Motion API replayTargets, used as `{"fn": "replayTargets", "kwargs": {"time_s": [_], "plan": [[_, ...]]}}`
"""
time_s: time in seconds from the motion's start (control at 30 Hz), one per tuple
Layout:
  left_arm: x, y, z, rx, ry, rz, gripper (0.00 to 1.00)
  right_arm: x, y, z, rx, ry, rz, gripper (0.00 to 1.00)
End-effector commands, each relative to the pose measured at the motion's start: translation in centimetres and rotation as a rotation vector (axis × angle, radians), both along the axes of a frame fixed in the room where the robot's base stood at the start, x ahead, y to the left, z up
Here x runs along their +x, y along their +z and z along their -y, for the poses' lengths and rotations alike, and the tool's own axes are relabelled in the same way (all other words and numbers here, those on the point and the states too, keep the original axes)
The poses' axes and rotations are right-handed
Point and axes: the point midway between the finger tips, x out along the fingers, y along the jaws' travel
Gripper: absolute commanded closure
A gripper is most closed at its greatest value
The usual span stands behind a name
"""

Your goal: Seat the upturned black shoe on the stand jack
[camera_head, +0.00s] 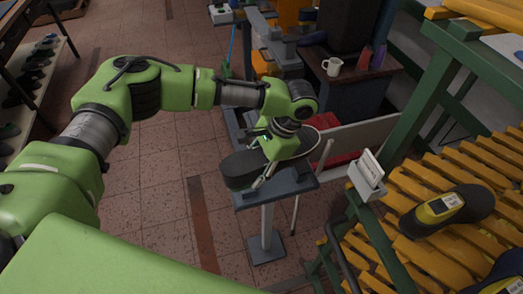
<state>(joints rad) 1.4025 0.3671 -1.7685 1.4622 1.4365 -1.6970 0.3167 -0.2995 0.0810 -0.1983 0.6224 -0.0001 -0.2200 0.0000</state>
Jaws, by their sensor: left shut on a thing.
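The black shoe (240,169) is at the centre of the head view, with its dark sole facing up. My left gripper (264,162) reaches down over its middle and is shut on it, hiding part of it. One finger shows along the near side of the shoe. The grey stand jack (266,226) has a flat top, a single post and a square base on the floor. The shoe lies directly over the stand's top in the picture. I cannot tell whether it touches the top or hangs just above it. My right gripper is not in view.
A yellow slatted rack (436,256) on a green frame stands at the right, with a black and yellow shoe (446,208) on it. A white mug (332,66) is on a table behind. The tiled floor at left centre is clear.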

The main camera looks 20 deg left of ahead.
Motion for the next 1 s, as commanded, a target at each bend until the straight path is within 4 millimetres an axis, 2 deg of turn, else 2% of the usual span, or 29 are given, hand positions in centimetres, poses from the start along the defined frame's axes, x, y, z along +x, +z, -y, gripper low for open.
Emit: {"fn": "replayTargets", "kwargs": {"time_s": [0.03,0.1,0.23,0.37,0.8,1.0], "plan": [[1.3,1.1,0.1,0.002,-0.046,0.007,1.0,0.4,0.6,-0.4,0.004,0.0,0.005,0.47],[2.4,1.7,0.2,0.0,-0.102,0.005,1.0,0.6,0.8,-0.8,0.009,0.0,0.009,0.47],[3.4,2.3,0.3,-0.003,-0.161,0.001,1.0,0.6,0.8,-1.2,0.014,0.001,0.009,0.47],[3.7,2.0,0.3,-0.004,-0.174,0.001,1.0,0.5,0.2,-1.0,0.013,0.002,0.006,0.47],[3.6,-0.7,0.3,-0.003,-0.172,0.001,1.0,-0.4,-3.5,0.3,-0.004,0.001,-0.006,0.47],[3.6,-1.0,0.3,-0.005,-0.172,-0.001,1.0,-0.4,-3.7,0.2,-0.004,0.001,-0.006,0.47]]}}
